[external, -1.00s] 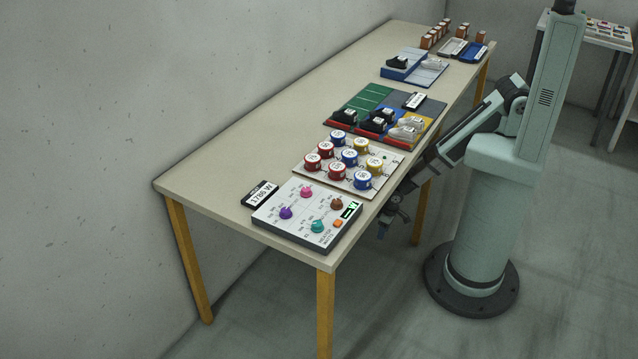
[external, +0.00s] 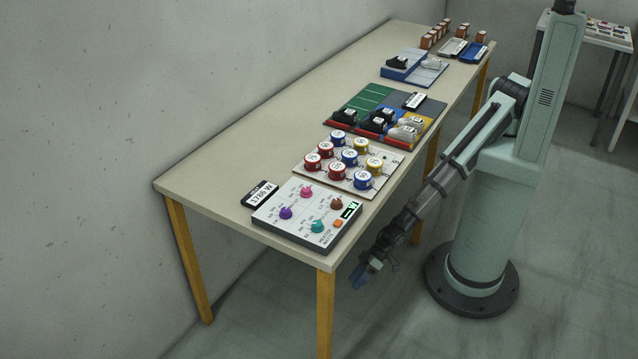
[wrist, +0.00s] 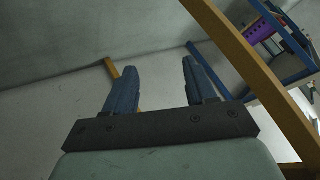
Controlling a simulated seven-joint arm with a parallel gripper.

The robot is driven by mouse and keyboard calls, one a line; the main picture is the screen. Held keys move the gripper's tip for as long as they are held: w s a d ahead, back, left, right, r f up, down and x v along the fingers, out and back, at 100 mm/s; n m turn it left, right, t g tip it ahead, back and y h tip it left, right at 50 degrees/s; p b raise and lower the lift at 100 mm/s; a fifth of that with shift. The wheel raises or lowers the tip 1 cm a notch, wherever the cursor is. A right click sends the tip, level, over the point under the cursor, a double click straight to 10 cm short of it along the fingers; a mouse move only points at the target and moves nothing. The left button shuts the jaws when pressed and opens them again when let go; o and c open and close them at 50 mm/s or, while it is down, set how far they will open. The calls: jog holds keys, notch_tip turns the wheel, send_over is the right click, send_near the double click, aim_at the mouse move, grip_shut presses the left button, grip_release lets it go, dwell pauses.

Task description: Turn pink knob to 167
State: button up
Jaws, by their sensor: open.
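The pink knob (external: 306,191) is on the upper part of a white control panel (external: 262,217) at the near end of the table. Purple (external: 285,213), teal (external: 317,226) and brown (external: 336,203) knobs share the panel. The pink knob's exact setting is too small to read. My gripper (external: 359,279) is open and empty, beside the table's near right edge and below the tabletop, apart from the panel. In the wrist view my gripper (wrist: 162,85) shows two spread blue fingers with nothing between them; no knob is visible there.
A black display reading about 1786 W (external: 260,195) lies beside the panel. A board of red, blue and yellow round pieces (external: 377,188) sits just beyond. The table edge (external: 345,257) and leg (external: 325,310) are near my gripper.

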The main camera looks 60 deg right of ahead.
jog(key=s+a+r+n+y, duration=0.1)
jog(key=s+a+r+n, duration=0.15)
jog(key=a+r, duration=0.45)
jog(key=s+a+r+n+g+y, duration=0.1)
jog(key=s+a+r, duration=0.4)
jog(key=r, duration=0.4)
jog(key=s+a+r+n+y, duration=0.1)
jog(key=s+a+r+n, duration=0.1)
jog(key=a+r, duration=0.55)
jog(key=s+a+r+n+g, duration=0.1)
jog(key=a+r, duration=0.2)
jog(key=r, duration=0.5)
jog(key=s+a+r+n, duration=0.2)
jog(key=r, duration=0.6)
notch_tip(320, 180, up, 16)
jog(key=m+g+h, duration=0.2)
jog(key=m+h, duration=1)
jog(key=m, duration=0.8)
send_over(306, 189)
notch_tip(306, 189, down, 14)
jog(key=shift+r, duration=0.1)
